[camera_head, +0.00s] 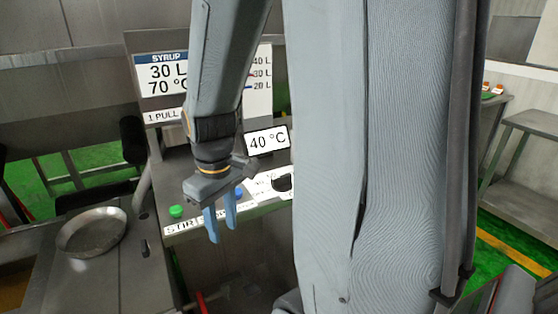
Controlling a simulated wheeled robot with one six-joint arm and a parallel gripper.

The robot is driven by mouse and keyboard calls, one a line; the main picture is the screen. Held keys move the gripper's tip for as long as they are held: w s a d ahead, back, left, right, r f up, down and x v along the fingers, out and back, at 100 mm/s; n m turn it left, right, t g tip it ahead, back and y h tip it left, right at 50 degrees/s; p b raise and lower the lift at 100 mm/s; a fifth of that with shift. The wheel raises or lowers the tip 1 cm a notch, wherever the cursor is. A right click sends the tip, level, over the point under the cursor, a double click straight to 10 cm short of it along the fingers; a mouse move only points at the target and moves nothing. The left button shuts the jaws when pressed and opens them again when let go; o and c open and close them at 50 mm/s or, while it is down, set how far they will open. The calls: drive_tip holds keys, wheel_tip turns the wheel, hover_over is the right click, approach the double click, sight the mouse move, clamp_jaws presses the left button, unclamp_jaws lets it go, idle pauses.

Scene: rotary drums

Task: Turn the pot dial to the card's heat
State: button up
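The card (160,74) on the upright panel reads SYRUP, 30 L, 70 °C, with a line starting "1 PULL" below; my arm covers its right part. A white display (267,141) reads 40 °C. The dial (283,183) is a black knob on a white scale plate, partly hidden behind my arm; its pointer and most scale marks cannot be read. My gripper (221,224) points down in front of the control panel, left of the dial and apart from it. Its two blue fingers stand apart with nothing between them.
A green button (176,211) and a blue button (239,192) sit on the panel near a STIR label (180,229). A level scale (259,75) shows 40, 30 and 20 L. A round metal pan (91,232) lies on the left. A steel table (525,160) stands at right.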

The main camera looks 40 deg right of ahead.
sight(282, 176)
drive_tip(key=w+d+r+n+p, duration=0.1)
drive_tip(key=d+r+n, duration=0.1)
drive_tip(key=d, duration=0.2)
drive_tip(key=w+d+r+n+p, duration=0.1)
drive_tip(key=w+d+r+n, duration=0.1)
drive_tip(key=d, duration=0.2)
drive_tip(key=w+d+r+n+p, duration=0.1)
drive_tip(key=d+r+n, duration=0.1)
drive_tip(key=d, duration=0.2)
drive_tip(key=shift+w+r+n, duration=0.15)
drive_tip(key=shift+r+n, duration=0.1)
drive_tip(key=shift+n, duration=0.15)
drive_tip(key=d+r+n+p, duration=0.1)
drive_tip(key=d+n, duration=0.1)
drive_tip(key=d, duration=0.1)
drive_tip(key=d+r+n, duration=0.1)
drive_tip(key=d, duration=0.3)
drive_tip(key=d+r+n+p, duration=0.1)
drive_tip(key=d+n, duration=0.1)
drive_tip(key=d, duration=0.1)
drive_tip(key=shift+w+d+r+n+g+p, duration=0.15)
drive_tip(key=shift+w+r+n+g+p, duration=0.05)
drive_tip(key=shift+r+n+g+p, duration=0.15)
drive_tip(key=shift+d, duration=0.15)
drive_tip(key=shift+f, duration=0.35)
drive_tip(key=shift+f+p, duration=0.75)
drive_tip(key=shift+f, duration=2.75)
clamp_jaws()
